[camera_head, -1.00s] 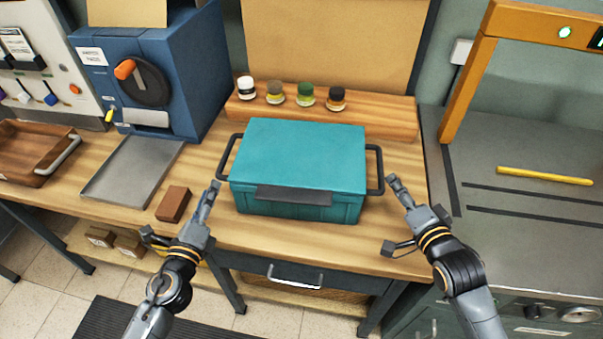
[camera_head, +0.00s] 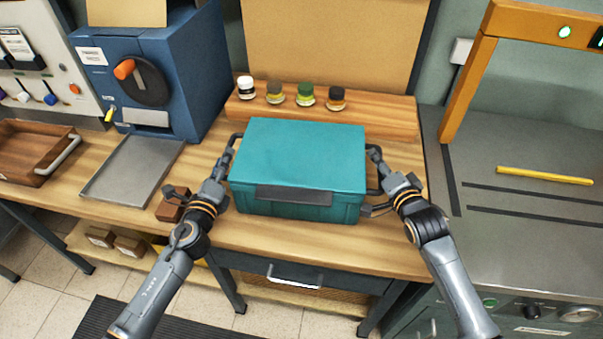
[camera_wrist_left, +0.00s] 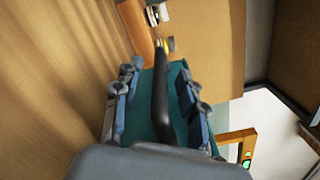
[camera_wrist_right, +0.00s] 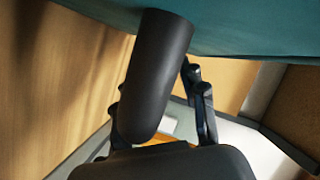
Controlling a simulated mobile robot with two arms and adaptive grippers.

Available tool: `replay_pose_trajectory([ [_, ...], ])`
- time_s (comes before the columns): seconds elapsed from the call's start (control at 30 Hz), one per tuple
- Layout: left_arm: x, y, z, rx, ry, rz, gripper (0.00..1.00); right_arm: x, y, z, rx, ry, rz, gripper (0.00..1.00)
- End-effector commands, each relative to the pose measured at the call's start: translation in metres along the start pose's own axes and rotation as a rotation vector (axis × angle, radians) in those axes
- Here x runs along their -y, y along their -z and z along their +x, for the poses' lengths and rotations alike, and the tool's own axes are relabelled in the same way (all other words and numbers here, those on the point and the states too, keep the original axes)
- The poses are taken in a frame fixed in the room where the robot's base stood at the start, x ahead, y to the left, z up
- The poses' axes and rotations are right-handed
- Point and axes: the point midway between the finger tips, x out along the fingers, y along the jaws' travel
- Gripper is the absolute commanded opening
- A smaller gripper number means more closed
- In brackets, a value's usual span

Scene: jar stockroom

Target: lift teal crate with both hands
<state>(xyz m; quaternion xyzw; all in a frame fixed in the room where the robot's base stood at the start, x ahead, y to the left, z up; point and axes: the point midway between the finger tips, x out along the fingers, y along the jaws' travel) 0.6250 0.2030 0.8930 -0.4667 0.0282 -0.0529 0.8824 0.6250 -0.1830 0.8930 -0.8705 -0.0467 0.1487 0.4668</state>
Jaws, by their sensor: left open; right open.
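The teal crate (camera_head: 300,155) sits closed on the wooden bench, with a dark handle on each side. My left gripper (camera_head: 226,160) is open at the crate's left side. In the left wrist view the dark handle bar (camera_wrist_left: 163,95) runs between its two spread fingers (camera_wrist_left: 158,90), with the teal wall behind. My right gripper (camera_head: 376,158) is open at the right side. In the right wrist view the right handle (camera_wrist_right: 158,75) lies between its fingers (camera_wrist_right: 160,100), the left one mostly hidden behind the bar. Neither gripper is closed on its handle.
Several small jars (camera_head: 306,95) stand on a wooden riser (camera_head: 375,115) behind the crate. A brown block (camera_head: 170,208) lies beside my left arm. A metal tray (camera_head: 132,170) and a blue machine (camera_head: 160,75) are at left. An orange frame (camera_head: 468,90) stands at right.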

Motion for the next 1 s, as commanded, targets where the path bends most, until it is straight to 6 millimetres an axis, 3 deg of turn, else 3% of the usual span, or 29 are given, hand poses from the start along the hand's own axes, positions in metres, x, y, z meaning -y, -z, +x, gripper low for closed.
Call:
replay_pose_trajectory([
  [0.03,0.000,0.000,0.000,0.000,0.000,0.000,0.37,0.000,0.000,0.000,0.000,0.000,0.000,0.37],
  [0.2,0.000,0.000,0.000,0.000,0.000,0.000,0.03,0.000,0.000,0.000,0.000,0.000,0.000,0.03],
  [0.23,0.000,0.000,0.000,0.000,0.000,0.000,0.00,0.000,0.000,0.000,0.000,0.000,0.000,0.00],
  [0.6,0.000,0.000,0.000,0.000,0.000,0.000,0.00,0.000,0.000,0.000,0.000,0.000,0.000,0.00],
  [1.0,0.014,-0.010,0.000,0.003,0.003,0.001,0.00,0.014,0.010,-0.004,-0.004,0.005,-0.001,0.00],
])
